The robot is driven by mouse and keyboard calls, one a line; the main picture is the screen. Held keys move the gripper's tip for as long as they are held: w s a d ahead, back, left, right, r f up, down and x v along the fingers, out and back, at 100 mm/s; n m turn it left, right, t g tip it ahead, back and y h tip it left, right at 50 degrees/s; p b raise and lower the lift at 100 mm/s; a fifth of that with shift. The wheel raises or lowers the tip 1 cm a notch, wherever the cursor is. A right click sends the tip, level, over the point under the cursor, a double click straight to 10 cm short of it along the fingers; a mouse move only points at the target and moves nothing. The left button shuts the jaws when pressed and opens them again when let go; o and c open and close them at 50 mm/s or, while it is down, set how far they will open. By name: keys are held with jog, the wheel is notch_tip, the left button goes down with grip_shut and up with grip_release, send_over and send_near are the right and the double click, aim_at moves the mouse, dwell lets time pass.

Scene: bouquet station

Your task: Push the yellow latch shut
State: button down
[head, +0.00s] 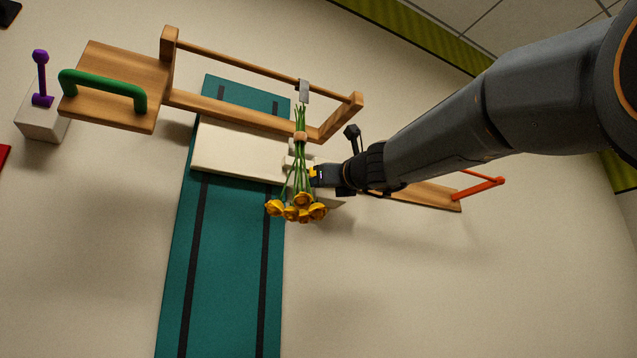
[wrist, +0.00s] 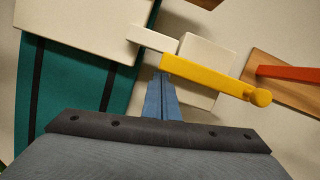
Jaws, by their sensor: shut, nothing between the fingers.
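The yellow latch (wrist: 205,75) is a bar with a round knob at its right end. In the wrist view it slants down to the right across a cream block (wrist: 212,55). In the head view only a small yellow part (head: 313,172) shows beside my gripper (head: 322,178), behind the hanging flowers. In the wrist view my gripper (wrist: 163,82) is shut and empty, its blue fingers together. The fingertips appear just below the latch's left end; I cannot tell whether they touch it. A pale bar (wrist: 150,38) extends left of the latch toward a cream panel (wrist: 90,22).
A bunch of yellow flowers (head: 297,208) hangs from a clip (head: 304,90) on a wooden rail (head: 240,63), close to my gripper. A red lever (head: 483,187) is on a wooden board to the right. A green handle (head: 103,88) and purple lever (head: 42,75) are at left.

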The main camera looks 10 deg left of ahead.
jog(key=shift+s+r, duration=0.15)
jog(key=b+v, duration=0.3)
jog(key=v, duration=0.4)
jog(key=shift+s+d+f, duration=0.2)
jog(key=shift+f, duration=0.05)
